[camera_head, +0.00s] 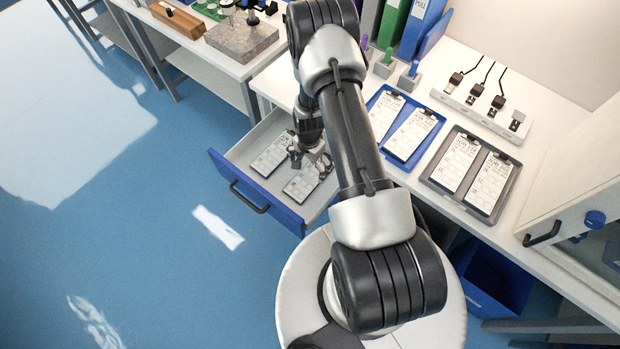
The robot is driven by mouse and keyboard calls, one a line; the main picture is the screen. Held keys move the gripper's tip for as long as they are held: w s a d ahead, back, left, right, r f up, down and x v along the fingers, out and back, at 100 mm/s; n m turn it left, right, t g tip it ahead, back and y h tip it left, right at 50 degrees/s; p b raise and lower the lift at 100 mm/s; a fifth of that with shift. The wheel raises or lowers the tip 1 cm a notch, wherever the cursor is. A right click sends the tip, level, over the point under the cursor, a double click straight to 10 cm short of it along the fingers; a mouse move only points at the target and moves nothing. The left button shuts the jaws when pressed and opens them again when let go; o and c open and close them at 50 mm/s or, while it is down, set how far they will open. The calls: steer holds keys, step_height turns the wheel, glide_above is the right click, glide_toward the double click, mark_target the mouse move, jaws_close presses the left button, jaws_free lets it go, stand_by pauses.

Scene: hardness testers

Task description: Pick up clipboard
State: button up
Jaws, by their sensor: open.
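My gripper (309,162) points down into the open drawer (238,187) and is open. Its fingers are over the upper end of a grey clipboard (302,184) lying flat in the drawer. The fingers partly cover that clipboard's top, so I cannot tell whether they touch it. A second, similar clipboard (270,156) lies flat to its left in the same drawer. On the bench, a blue tray (437,117) and a grey tray (428,178) each hold two clipboards with white printed sheets.
My arm crosses the middle of the view and hides part of the bench and drawer. A power strip (478,107) with black plugs lies behind the trays. Upright binders (423,22) and small stamps (408,78) stand at the back. A white cabinet (573,200) is at right.

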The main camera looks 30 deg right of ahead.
mark_target(309, 177)
steer(key=shift+f+b, duration=1.15)
steer(key=shift+f, duration=2.45)
steer(key=shift+c, duration=0.3)
steer(key=c, duration=1.2)
